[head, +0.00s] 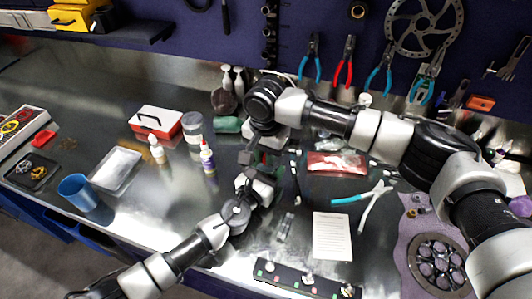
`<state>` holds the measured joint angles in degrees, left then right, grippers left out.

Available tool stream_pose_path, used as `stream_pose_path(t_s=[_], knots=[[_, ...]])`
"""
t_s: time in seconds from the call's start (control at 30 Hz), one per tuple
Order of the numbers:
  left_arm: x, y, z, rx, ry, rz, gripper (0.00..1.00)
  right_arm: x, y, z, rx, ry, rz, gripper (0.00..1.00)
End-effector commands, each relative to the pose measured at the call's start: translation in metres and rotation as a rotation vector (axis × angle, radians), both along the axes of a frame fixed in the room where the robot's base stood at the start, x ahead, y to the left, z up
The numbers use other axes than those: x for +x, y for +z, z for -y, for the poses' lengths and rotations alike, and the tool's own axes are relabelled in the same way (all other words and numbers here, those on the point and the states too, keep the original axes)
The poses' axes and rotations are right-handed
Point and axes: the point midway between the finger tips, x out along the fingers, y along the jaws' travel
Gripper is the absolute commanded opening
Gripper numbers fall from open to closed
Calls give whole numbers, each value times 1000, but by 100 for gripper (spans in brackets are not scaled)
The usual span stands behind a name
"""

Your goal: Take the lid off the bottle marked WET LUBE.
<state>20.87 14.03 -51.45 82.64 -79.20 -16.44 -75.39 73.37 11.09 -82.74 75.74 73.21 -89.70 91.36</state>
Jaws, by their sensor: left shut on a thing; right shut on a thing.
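My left gripper (254,165) and my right gripper (268,143) meet close together near the middle of the bench, the right one above the left. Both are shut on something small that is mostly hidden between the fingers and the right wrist. I cannot tell bottle from lid there, and no WET LUBE marking is readable.
A red and white box (157,123) and a grey-green tub (193,126) stand behind the bottles. A white sheet (332,237), teal-handled pliers (362,199) and a tool strip (305,281) lie in front and right.

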Motion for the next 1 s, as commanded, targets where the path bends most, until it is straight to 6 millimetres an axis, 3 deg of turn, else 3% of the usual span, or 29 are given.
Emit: stream_pose_path(t_s=[1.0], knots=[[0, 0, 0, 0, -1, 0, 0, 1, 1, 1, -2, 2047, 1, 0]])
